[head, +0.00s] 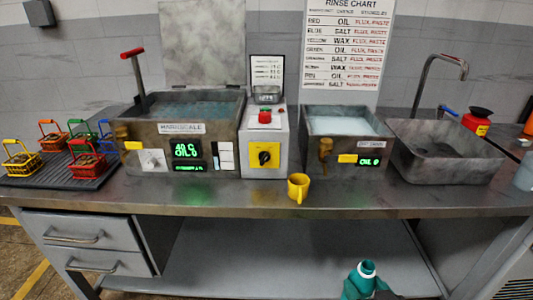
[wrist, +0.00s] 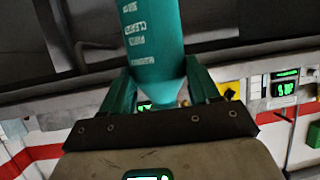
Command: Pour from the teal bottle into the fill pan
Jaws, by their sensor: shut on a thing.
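The teal bottle (wrist: 152,35) is held between the teal fingers of my gripper (wrist: 160,84) in the wrist view. White lettering runs on its side and its narrower end lies toward the palm. In the head view the bottle (head: 357,284) shows at the bottom edge, its white-ringed neck upward, in front of the bench and below the bench top; the rest is cut off. A small grey metal pan (head: 267,97) with a label sits on top of the control box between the two baths. Its label is too small to read, so I cannot confirm it is the fill pan.
The bench (head: 200,199) carries the left bath (head: 185,133), the control box (head: 265,140), the right bath (head: 345,146) and a grey sink (head: 445,160). A yellow mug (head: 298,187) stands near the front edge. Coloured baskets (head: 88,163) stand on a dark mat at left.

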